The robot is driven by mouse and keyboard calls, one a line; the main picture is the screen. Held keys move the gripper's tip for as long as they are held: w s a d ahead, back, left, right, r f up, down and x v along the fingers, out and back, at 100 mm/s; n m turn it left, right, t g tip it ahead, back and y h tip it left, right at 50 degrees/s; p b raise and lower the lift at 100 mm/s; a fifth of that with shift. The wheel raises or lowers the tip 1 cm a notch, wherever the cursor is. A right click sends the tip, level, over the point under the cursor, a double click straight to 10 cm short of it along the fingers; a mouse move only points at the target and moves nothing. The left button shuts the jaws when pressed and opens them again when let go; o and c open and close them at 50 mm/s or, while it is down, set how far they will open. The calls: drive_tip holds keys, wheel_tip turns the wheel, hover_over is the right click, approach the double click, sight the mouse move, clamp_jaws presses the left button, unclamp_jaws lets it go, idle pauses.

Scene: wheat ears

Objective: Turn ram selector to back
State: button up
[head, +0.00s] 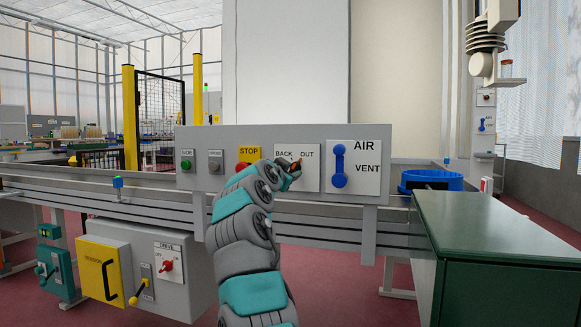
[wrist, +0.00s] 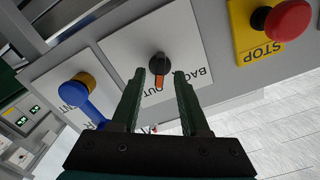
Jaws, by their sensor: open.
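The ram selector is a dark knob (wrist: 159,64) with an orange pointer on a white plate (wrist: 120,48) lettered BACK and OUT. In the wrist view the lettering is upside down, and the orange pointer end lies close to OUT. My gripper (wrist: 160,75) is open, with one finger on each side of the knob's pointer end and gaps visible between. I cannot tell how deep the fingertips reach. In the head view my gripper (head: 291,166) is in front of the BACK/OUT plate (head: 311,181) and hides most of the knob.
A blue AIR/VENT lever (head: 340,165) is just right of the selector, and a red STOP button (head: 243,167) is just left. The grey panel (head: 220,138) also carries two small buttons. A green-topped cabinet (head: 490,235) stands at the right front.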

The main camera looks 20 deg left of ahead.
drive_tip(key=shift+w, duration=0.5)
clamp_jaws()
idle(0.4)
